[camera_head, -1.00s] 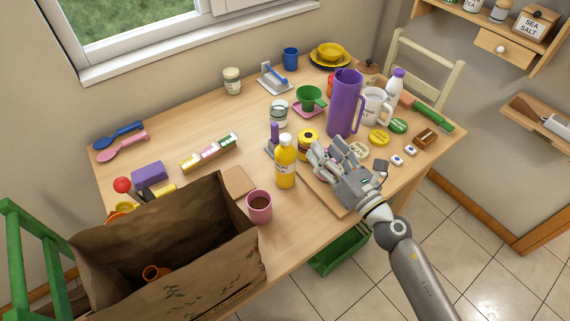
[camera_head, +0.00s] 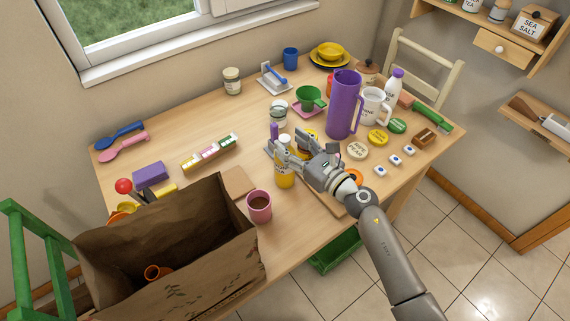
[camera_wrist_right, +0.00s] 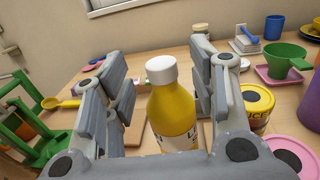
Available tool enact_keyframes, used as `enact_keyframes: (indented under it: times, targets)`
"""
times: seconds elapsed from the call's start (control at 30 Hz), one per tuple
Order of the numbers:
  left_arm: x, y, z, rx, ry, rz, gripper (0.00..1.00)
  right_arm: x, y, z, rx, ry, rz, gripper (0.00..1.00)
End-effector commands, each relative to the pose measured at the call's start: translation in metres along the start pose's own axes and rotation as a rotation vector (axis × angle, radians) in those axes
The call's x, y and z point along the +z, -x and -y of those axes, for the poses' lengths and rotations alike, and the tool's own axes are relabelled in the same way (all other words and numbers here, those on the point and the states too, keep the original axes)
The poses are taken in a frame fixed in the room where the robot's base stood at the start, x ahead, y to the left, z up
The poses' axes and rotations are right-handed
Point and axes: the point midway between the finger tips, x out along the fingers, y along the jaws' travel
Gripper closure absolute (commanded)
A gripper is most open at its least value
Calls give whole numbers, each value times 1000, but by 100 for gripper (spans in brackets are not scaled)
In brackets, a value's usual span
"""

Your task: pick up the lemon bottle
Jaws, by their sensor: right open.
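The lemon bottle (camera_head: 284,172) is yellow with a white cap and stands upright on the wooden table. My right gripper (camera_head: 291,150) is at the bottle, coming from the right, and partly covers its upper body. In the right wrist view the bottle (camera_wrist_right: 172,112) stands between the two open fingers of the gripper (camera_wrist_right: 160,90). A gap shows on each side of it, so the fingers do not appear to touch it. The bottle's base is hidden in the wrist view. My left gripper is not in view.
A pink mug (camera_head: 259,206) stands close to the bottle's left front. A large paper bag (camera_head: 165,255) is at the front left. A purple jug (camera_head: 343,105), a green cup (camera_head: 309,98) and a glass jar (camera_head: 279,113) stand behind. Bare table (camera_head: 170,120) lies at the left back.

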Motion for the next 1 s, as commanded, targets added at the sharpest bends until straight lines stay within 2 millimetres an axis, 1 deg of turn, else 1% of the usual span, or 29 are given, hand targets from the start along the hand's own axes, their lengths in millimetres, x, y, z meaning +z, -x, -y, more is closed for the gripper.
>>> enact_keyframes:
  times: [0.03,0.1,0.23,0.33,0.53,0.57,0.9,0.97,1.0]
  targets:
    - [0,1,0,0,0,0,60,0,-8,0,-1,-5,1,48]
    - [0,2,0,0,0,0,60,0,-16,1,-1,-3,2,48]
    - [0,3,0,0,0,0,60,-1,-27,1,-1,-1,1,48]
    - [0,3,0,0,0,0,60,-2,-30,1,-1,-1,0,48]
    - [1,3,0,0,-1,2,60,-2,-31,1,-1,-1,0,48]
    - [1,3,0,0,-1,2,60,-2,-31,1,-1,-1,0,49]
    - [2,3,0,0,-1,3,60,-2,-30,1,-1,-1,0,93]
    - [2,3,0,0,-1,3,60,-2,-30,1,-1,-1,0,100]
    - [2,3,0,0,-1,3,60,-2,-30,1,-1,-1,0,100]
